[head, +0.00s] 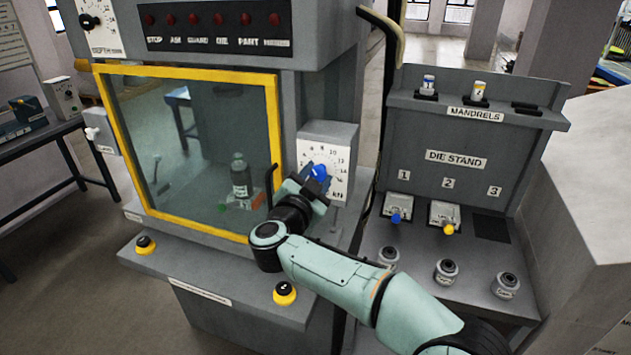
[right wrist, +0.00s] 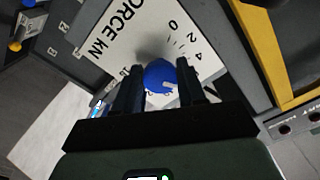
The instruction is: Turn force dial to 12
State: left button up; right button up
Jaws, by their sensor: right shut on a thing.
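The force dial is a blue knob (head: 319,171) on a white scale plate (head: 335,158) on the front of a grey box beside the machine's window. In the right wrist view the knob (right wrist: 160,77) sits between my fingers, and the plate (right wrist: 150,35) reads "FORCE kN" with numbers such as 0, 2 and 4. My right gripper (head: 314,185) is shut on the knob. Its fingers (right wrist: 160,90) lie on either side of it. The knob's pointer is hidden, so its setting cannot be read. My left gripper is not in view.
A yellow-framed window (head: 272,120) stands left of the dial. Yellow-based black buttons (head: 285,293) sit on the ledge below. The die stand (head: 455,160) with mandrels, dies and several round pots is at the right. A depth dial (head: 88,21) is at the upper left.

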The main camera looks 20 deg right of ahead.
jog(key=m+b, duration=0.1)
jog(key=m, duration=0.2)
jog(key=shift+m, duration=0.4)
jog(key=m+b, duration=0.2)
jog(key=m, duration=0.2)
jog(key=shift+m+b, duration=0.3)
jog(key=m+b, duration=0.2)
jog(key=m, duration=0.2)
pick_arm(q)
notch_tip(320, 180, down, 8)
jog(key=b, duration=0.2)
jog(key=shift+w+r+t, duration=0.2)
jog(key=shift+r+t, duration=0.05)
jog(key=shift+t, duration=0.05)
pick_arm(e)
jog(key=m, duration=0.4)
jog(key=shift+m, duration=0.3)
pick_arm(q)
jog(key=shift+b, duration=0.3)
pick_arm(e)
jog(key=o, duration=1.1)
jog(key=shift+r, duration=0.1)
jog(key=shift+c, duration=0.2)
pick_arm(q)
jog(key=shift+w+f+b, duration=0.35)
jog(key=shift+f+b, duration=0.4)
jog(key=shift+b, duration=0.1)
pick_arm(e)
jog(key=v, duration=1.3)
jog(key=shift+s+a, duration=0.2)
